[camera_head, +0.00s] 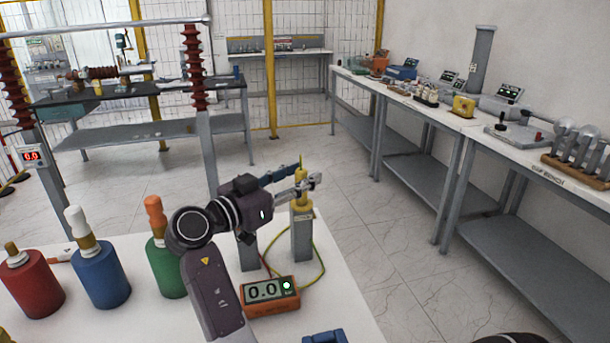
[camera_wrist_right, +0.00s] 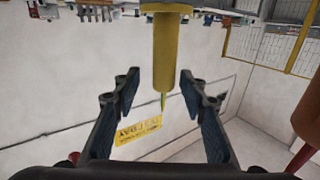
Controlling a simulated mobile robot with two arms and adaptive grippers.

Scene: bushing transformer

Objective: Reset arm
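My right gripper (camera_head: 306,182) is stretched out over the white table, at the top of a grey post with a yellow terminal (camera_head: 301,195). In the right wrist view the two dark fingers of the gripper (camera_wrist_right: 158,88) stand wide apart. A yellow rod with a thin pointed tip (camera_wrist_right: 165,50) shows in the gap between them, with space on both sides; I see no contact. My left gripper is not in view.
Red (camera_head: 33,285), blue (camera_head: 100,277) and green (camera_head: 166,268) bushings stand on the white table (camera_head: 150,325), left of my arm. An orange meter (camera_head: 270,297) reading 0.0 lies beside the post, with red and yellow-green wires near it. A long equipment bench (camera_head: 480,118) runs along the right.

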